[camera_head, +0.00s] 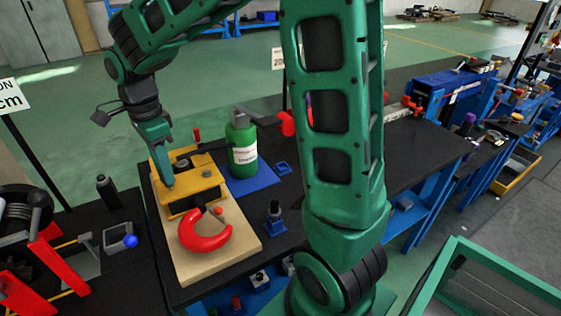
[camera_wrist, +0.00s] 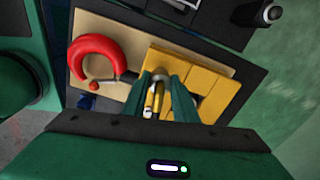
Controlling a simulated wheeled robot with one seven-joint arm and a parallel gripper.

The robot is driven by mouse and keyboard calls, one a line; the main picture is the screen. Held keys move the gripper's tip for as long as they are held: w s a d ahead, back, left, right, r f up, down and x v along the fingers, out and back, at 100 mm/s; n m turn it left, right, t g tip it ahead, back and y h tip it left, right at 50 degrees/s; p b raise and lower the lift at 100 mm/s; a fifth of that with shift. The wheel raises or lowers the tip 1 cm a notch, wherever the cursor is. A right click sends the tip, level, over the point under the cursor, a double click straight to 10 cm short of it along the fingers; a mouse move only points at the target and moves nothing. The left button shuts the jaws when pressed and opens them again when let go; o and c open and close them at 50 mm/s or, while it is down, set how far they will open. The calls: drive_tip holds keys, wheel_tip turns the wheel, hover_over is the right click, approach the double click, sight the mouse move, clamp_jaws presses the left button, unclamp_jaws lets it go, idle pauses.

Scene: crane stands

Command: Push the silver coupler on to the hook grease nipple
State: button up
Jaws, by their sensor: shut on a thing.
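The yellow hook block (camera_head: 205,188) lies on a pale board with the red hook (camera_head: 205,238) at its near end. In the wrist view the yellow block (camera_wrist: 215,85) is right of the red hook (camera_wrist: 82,48). My gripper (camera_head: 168,184) points down at the left part of the block. In the wrist view my gripper (camera_wrist: 160,80) is shut on a small silver piece, seemingly the silver coupler (camera_wrist: 160,75), with a yellow-gold part behind it. The fingers largely hide it, and the coupler is not clear in the head view. I cannot make out the grease nipple or whether the coupler touches it.
The pale board (camera_head: 240,245) lies on a dark bench. A green canister (camera_head: 242,148) stands on a blue mat behind the block. A small dark-and-blue fitting (camera_head: 274,217) stands right of the board. My arm covers the middle of the head view. Red stands (camera_head: 45,265) are at left.

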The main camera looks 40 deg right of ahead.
drive_tip(key=shift+f, duration=0.35)
drive_tip(key=o, duration=1.2)
drive_tip(key=shift+r, duration=2.45)
wheel_tip(320, 180, up, 11)
drive_tip(key=shift+f, duration=0.15)
